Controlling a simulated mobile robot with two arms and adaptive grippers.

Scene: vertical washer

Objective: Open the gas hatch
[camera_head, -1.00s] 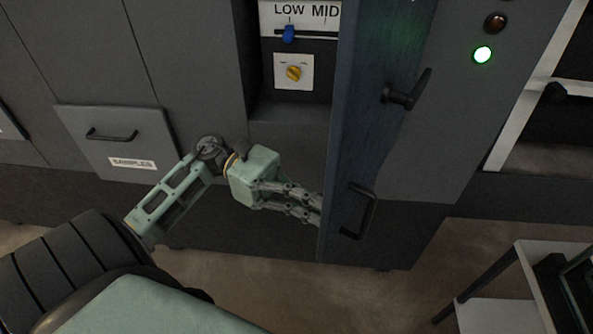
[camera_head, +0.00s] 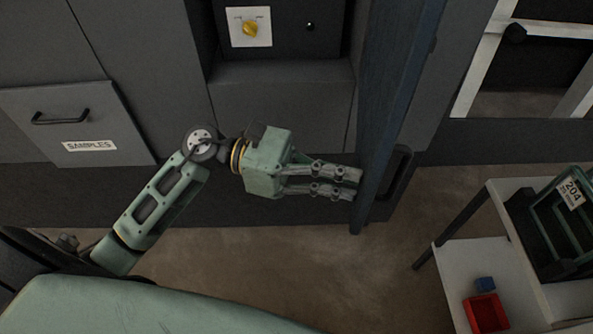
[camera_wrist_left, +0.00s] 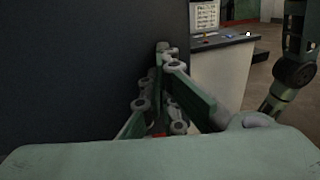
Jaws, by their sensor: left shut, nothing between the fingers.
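The dark blue hatch door (camera_head: 392,95) stands swung out from the machine and is seen nearly edge-on in the head view. Its black handle (camera_head: 400,175) is on the right side, facing away from my left gripper. My left gripper (camera_head: 356,184) is shut and empty. Its fingertips are at the left, inner side of the door near its lower end; I cannot tell if they touch. In the left wrist view, the fingers (camera_wrist_left: 163,65) are together beside a large dark surface. My right gripper is not in view.
A panel with a yellow knob (camera_head: 250,29) sits inside the open recess. A drawer labelled SAMPLES (camera_head: 85,125) is at the left. A white shelf cart (camera_head: 462,258) with a red bin (camera_head: 486,313) stands at the lower right. Floor (camera_head: 300,265) is clear between.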

